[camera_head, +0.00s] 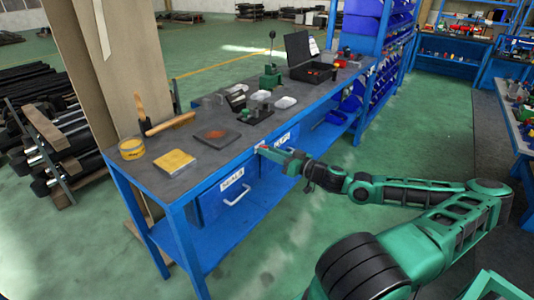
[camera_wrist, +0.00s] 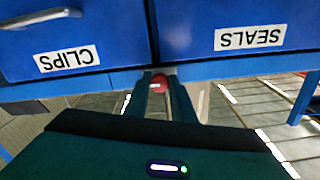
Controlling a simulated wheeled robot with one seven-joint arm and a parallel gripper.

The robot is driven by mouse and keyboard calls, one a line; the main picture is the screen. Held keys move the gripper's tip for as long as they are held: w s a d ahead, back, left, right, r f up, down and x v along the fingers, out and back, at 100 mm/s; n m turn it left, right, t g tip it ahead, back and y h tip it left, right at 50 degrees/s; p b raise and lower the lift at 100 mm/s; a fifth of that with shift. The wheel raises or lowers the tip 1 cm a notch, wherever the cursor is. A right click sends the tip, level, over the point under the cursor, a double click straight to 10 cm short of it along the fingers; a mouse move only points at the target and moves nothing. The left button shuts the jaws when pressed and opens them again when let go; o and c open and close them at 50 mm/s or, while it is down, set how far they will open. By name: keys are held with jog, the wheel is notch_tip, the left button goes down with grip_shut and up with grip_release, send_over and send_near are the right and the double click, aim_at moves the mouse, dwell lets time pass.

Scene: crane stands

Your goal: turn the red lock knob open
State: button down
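The red lock knob (camera_wrist: 160,83) is on the blue bench frame between the two drawers, at the centre of the wrist view. In the head view a small spot of red shows it (camera_head: 263,147) at the bench's front edge. My gripper (camera_wrist: 160,87) reaches the knob with one finger on each side, and the knob fills the narrow gap between them. In the head view my gripper (camera_head: 272,151) is at the bench front. The SEALS drawer (camera_wrist: 250,15) and the CLIPS drawer (camera_wrist: 75,30) appear upside down in the wrist view, and both look shut.
The workbench (camera_head: 165,185) carries a yellow cloth (camera_head: 175,161), a yellow tin (camera_head: 131,148), a hammer, a dark plate and an open black case (camera_head: 305,60). Blue bins (camera_head: 362,25) stand behind.

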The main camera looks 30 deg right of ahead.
jog(key=shift+d+m, duration=0.1)
jog(key=shift+m, duration=0.2)
jog(key=shift+d+m, duration=0.15)
jog(key=shift+m, duration=8.5)
jog(key=shift+d+m, duration=0.1)
jog(key=shift+m, duration=8.55)
